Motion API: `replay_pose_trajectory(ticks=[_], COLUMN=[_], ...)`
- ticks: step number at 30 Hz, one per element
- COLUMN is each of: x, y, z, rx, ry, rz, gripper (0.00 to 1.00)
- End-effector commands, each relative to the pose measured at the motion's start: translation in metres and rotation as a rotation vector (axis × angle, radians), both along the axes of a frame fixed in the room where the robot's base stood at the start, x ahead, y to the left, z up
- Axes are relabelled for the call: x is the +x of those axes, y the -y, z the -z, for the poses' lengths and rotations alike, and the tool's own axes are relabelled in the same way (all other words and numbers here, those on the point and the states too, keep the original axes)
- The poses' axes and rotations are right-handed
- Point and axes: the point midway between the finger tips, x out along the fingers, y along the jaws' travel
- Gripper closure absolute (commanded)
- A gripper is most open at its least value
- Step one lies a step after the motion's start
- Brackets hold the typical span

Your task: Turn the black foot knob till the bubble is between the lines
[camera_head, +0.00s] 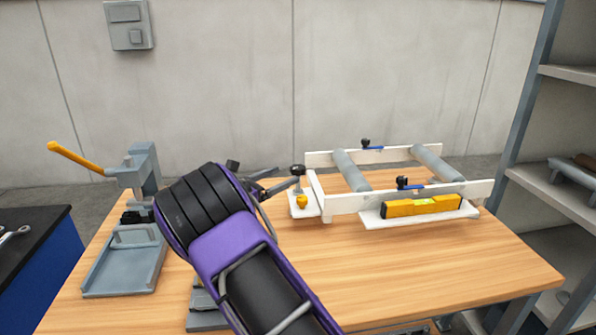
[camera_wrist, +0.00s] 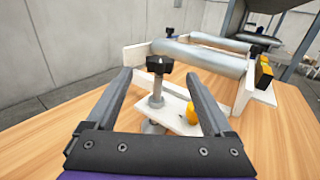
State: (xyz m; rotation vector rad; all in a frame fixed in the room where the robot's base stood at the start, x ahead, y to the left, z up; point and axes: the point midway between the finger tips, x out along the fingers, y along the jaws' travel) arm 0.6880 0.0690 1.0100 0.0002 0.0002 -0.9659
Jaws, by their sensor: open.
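The black foot knob (camera_head: 297,169) tops a threaded grey post at the left end of the white roller frame (camera_head: 340,205). In the wrist view the knob (camera_wrist: 159,65) shows ahead, between the lines of my two fingers. My gripper (camera_head: 273,183) is open, with its fingertips (camera_wrist: 158,77) either side of the knob in that view; I cannot tell if either touches it. The yellow spirit level (camera_head: 422,206) lies on a white ledge at the front of the frame. Its green vial (camera_head: 424,202) shows, but the bubble is too small to place against the lines.
A small yellow part (camera_head: 302,201) sits beside the post, also visible in the wrist view (camera_wrist: 192,113). A grey press with a yellow lever (camera_head: 75,158) stands at the left of the wooden table (camera_head: 440,260). A grey shelf (camera_head: 560,180) stands at the right.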

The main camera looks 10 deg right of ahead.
Motion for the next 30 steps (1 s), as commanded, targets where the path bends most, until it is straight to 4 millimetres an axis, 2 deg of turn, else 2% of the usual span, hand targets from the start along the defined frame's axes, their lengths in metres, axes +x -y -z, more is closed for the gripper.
replay_pose_trajectory(ticks=[3, 9, 15, 23, 30], x=[0.014, 0.031, 0.038, 0.039, 0.038], y=[0.022, 0.046, 0.056, 0.056, 0.056], z=[0.001, 0.000, 0.000, 0.000, 0.000], rx=[0.000, -0.001, 0.001, 0.000, 0.000], ry=[0.000, 0.001, 0.001, 0.000, 0.000], rz=[0.003, 0.002, 0.000, 0.000, 0.000], gripper=[0.14, 0.14, 0.14, 0.14, 0.57])
